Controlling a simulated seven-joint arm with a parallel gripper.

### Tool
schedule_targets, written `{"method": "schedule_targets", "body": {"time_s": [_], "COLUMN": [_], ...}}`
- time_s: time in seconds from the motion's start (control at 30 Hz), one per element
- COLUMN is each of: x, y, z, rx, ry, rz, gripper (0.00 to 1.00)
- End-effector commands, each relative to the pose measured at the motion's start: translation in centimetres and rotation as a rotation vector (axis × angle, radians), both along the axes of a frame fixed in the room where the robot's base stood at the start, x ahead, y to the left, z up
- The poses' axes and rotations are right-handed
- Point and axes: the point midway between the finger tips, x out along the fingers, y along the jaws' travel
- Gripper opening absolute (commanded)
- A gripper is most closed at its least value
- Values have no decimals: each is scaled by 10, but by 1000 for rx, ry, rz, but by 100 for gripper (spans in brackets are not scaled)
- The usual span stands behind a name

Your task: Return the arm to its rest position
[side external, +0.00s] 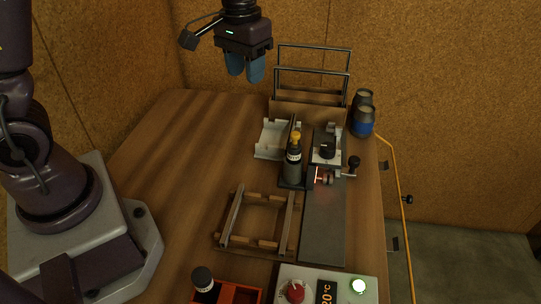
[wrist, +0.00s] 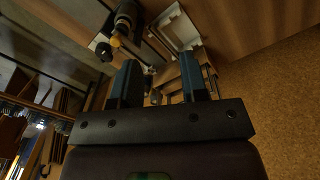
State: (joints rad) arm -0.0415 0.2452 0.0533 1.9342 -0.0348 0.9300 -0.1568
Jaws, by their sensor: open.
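My gripper (side external: 246,66) hangs high above the far part of the wooden table, with its blue fingers pointing down. In the wrist view its two blue fingers (wrist: 157,82) stand apart with nothing between them. It is clear of everything on the table. A wooden frame (side external: 258,220) with light side bars lies on the table in the near middle. A dark bottle with a yellow cap (side external: 294,160) stands upright behind it and also shows in the wrist view (wrist: 124,20).
A white tray (side external: 270,139) sits beside the bottle; a metal rack (side external: 312,68) stands behind. A control box (side external: 318,275) and an orange bin (side external: 236,293) are in front. The table's left side (side external: 170,150) is clear.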

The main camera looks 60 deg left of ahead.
Motion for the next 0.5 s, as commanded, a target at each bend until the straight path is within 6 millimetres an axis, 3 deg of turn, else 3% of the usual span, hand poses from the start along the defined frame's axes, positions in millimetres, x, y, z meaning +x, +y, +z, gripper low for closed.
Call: {"method": "schedule_targets", "body": {"time_s": [0.03,0.2,0.4,0.5], "x": [-19,-75,-135,-155], "y": [-5,-15,-24,-27], "z": [16,48,68,75], "rx": [2,20,50,64], "ry": [-32,-129,-260,-327], "rz": [-39,-154,-239,-253], "gripper": [40,40,40,40]}}
